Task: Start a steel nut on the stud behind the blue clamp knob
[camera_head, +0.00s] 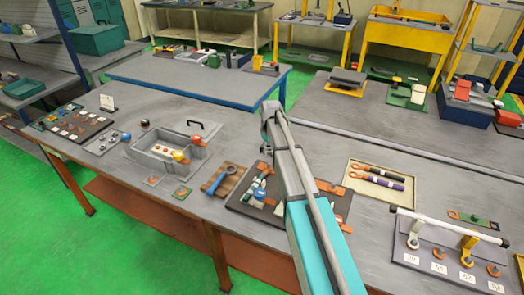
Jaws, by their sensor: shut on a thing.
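My arm reaches up from the bottom over the dark fixture board (234,200), its far end above the board's back edge. My gripper (266,151) shows only as a small dark shape below that end, partly behind my arm. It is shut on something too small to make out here. A blue knob-like part (259,193) stands on the board, left of my arm, among pale and green parts. I cannot tell if it is the clamp knob. The stud behind it and any steel nut cannot be made out. My arm hides the middle of the board.
A grey bin (147,161) with red and yellow knobs stands left, with a wooden block (222,190) bearing a blue tool between. A cream tray (352,178) and a white-handled rack (402,242) stand right. Bench behind the board is largely clear.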

